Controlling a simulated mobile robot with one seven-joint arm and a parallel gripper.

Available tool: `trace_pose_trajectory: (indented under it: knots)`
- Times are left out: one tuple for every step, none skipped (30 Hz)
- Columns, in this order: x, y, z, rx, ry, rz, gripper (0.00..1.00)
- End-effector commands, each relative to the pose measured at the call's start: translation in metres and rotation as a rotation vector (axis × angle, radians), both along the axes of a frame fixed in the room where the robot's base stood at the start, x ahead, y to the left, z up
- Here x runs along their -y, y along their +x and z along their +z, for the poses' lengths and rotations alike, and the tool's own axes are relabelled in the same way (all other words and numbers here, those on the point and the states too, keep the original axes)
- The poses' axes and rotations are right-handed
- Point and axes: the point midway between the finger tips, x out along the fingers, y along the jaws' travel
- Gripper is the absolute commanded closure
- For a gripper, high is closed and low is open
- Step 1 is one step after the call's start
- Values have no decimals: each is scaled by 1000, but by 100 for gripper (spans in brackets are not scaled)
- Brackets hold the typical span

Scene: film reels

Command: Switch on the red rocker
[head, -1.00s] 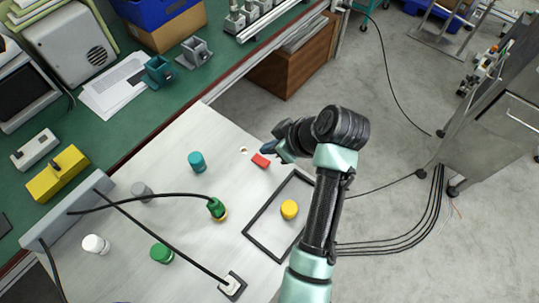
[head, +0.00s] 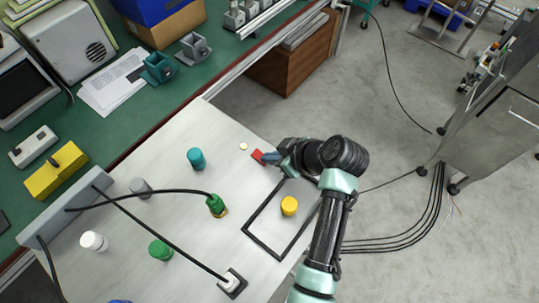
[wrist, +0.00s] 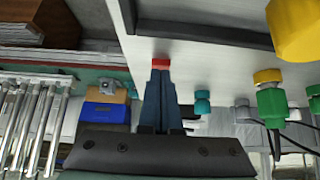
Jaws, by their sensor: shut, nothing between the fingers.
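The red rocker (head: 257,155) sits near the far right edge of the pale panel (head: 170,203), beside a small cream disc (head: 243,146). My gripper (head: 268,158) is shut and empty, low at the panel edge, with its tips right at the rocker's right side. In the wrist view the shut fingers (wrist: 160,72) point straight at the red rocker (wrist: 160,62). I cannot tell whether they touch it. The fingers hide part of the rocker in the head view, and its tilt is too small to tell.
A black rectangular frame (head: 264,241) surrounds a yellow knob (head: 289,206), close to my arm. A teal knob (head: 196,159), a green plug with a black cable (head: 216,205), a green knob (head: 160,251) and a white knob (head: 93,241) stand on the panel.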

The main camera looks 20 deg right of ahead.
Motion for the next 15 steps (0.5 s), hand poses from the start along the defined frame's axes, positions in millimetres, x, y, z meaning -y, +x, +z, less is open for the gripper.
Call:
trace_pose_trajectory:
  knots:
    - [0,0,-1,2,-1,0,100]
    - [0,0,0,0,-1,1,100]
    - [0,0,0,0,-1,1,100]
    - [0,0,0,0,-1,1,100]
    - [0,0,0,0,-1,1,100]
    - [0,0,0,-1,-2,1,100]
    - [0,0,0,-2,-1,0,100]
    - [0,0,1,-2,-1,0,100]
    - [0,0,2,-2,-1,0,100]
    - [0,0,3,-2,-1,0,100]
    - [0,0,4,-2,-1,0,100]
    - [0,0,6,-2,-1,0,100]
    - [0,0,8,-2,-1,0,100]
    - [0,0,10,-2,-1,0,100]
    - [0,0,12,-2,-1,0,100]
